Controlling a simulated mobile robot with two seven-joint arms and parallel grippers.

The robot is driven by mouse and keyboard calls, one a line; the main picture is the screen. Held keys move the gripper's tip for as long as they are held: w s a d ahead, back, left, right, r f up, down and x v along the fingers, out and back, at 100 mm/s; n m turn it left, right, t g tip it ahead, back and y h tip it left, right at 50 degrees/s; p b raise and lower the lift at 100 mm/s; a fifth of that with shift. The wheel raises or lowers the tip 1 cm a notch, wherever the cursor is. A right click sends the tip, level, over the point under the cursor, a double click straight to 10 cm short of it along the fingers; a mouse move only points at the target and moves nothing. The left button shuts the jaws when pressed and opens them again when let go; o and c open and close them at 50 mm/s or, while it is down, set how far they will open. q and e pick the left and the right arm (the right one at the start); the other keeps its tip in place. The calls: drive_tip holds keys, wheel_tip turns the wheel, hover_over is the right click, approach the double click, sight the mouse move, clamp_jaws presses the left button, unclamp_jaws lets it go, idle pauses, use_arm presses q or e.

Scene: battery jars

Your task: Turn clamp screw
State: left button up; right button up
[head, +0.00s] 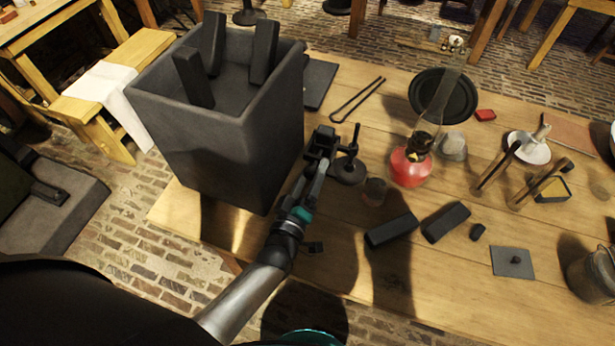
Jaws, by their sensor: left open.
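A small dark metal stand (348,172) with a round base and a short upright post stands on the wooden table, right of the big grey jar. It looks like the piece with the clamp screw, but the screw itself is too small and dark to make out. My left gripper (324,141) is open at the stand's upper left, close to its post. I cannot tell whether the fingers touch it. The gripper's dark body hides part of the stand's left side. My right gripper is not in view.
The tall grey jar (215,150) holding dark plates stands close left of my left arm. Dark blocks (391,230) lie nearer. The table's front edge is below.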

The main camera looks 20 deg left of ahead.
use_arm(q)
drive_tip(key=s, duration=1.5)
drive_tip(key=shift+a+p, duration=0.3)
drive_tip(key=shift+p, duration=0.05)
drive_tip(key=shift+s, duration=0.15)
